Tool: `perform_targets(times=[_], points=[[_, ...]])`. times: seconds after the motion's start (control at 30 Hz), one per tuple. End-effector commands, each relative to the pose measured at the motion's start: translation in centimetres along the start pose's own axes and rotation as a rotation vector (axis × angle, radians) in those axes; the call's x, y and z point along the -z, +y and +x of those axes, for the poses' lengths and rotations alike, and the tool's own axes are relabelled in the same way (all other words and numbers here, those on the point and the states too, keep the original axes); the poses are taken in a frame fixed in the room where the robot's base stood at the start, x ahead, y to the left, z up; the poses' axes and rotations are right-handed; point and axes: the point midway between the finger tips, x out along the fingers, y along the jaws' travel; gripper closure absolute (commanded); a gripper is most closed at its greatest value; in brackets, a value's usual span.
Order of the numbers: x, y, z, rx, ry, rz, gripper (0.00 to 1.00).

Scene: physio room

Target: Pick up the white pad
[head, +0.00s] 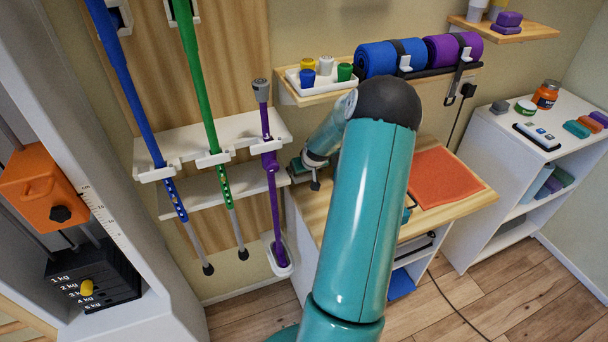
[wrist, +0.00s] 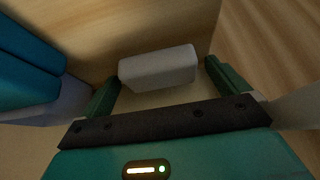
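The white pad (wrist: 158,68) shows in the wrist view as a pale block with rounded edges, on a light surface in front of a wood-grained face. My gripper (wrist: 162,74) is open, with one dark green finger near each end of the pad. A small gap shows at the right finger; at the left finger I cannot tell whether it touches. In the head view my arm reaches to the left part of the wooden worktop (head: 470,193), and the pad is not visible there.
Blue rounded things (wrist: 28,70) lie close on the left in the wrist view. In the head view a purple crutch (head: 272,190) stands left of my arm. An orange mat (head: 443,177) lies right of it. A shelf with a white tray (head: 320,84) hangs above.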

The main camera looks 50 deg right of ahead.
Motion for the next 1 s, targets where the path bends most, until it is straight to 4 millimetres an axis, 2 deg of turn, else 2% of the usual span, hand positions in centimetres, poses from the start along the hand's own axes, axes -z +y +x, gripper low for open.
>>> perform_targets(times=[0.03, 0.2, 0.23, 0.67, 0.87, 1.0], points=[[0.0, 0.0, 0.0, 0.0, 0.0, 0.0, 0.1], [0.0, 0.0, 0.0, 0.0, 0.0, 0.0, 0.43], [0.0, 0.0, 0.0, 0.0, 0.0, 0.0, 0.45], [0.5, 0.1, -0.8, -0.001, 0.002, 0.0, 0.45], [1.7, 0.1, -3.2, -0.002, 0.003, 0.001, 0.45], [1.1, -0.5, -6.0, -0.003, 0.002, 0.001, 0.45]])
